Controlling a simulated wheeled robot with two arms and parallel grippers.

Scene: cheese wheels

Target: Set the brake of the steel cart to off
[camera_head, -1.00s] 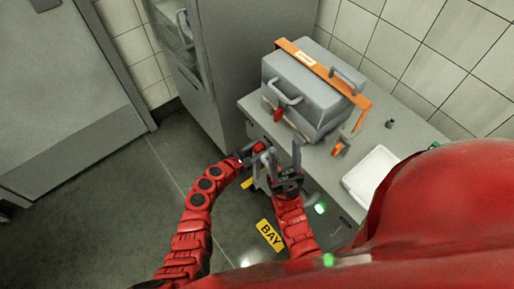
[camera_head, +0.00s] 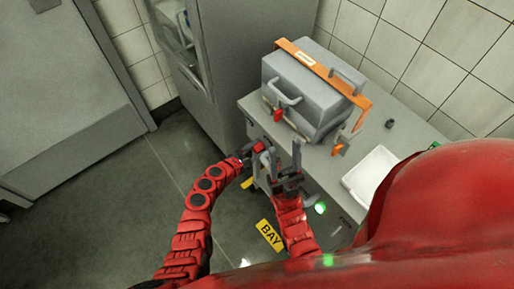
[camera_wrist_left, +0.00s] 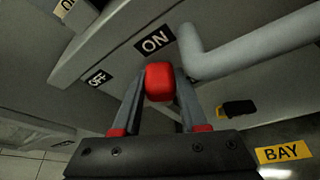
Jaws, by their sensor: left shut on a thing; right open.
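The steel cart (camera_head: 318,165) stands against the tiled wall, with a grey case on top. In the left wrist view, its edge carries an ON label (camera_wrist_left: 155,40) and an OFF label (camera_wrist_left: 98,78). A red brake knob (camera_wrist_left: 160,82) sits just below the ON label, with OFF farther left. My left gripper (camera_wrist_left: 159,96) is shut on this knob; in the head view it is at the cart's near left edge (camera_head: 255,155). My right gripper (camera_head: 284,165) is open and empty, just right of the left one. The lever behind the knob is hidden.
A grey pipe-like handle (camera_wrist_left: 250,50) runs close to the right of the knob. The case (camera_head: 308,95) has an orange strap. A white tray (camera_head: 370,172) lies on the cart top. A yellow BAY sign (camera_head: 270,236) is on the floor. The floor at left is clear.

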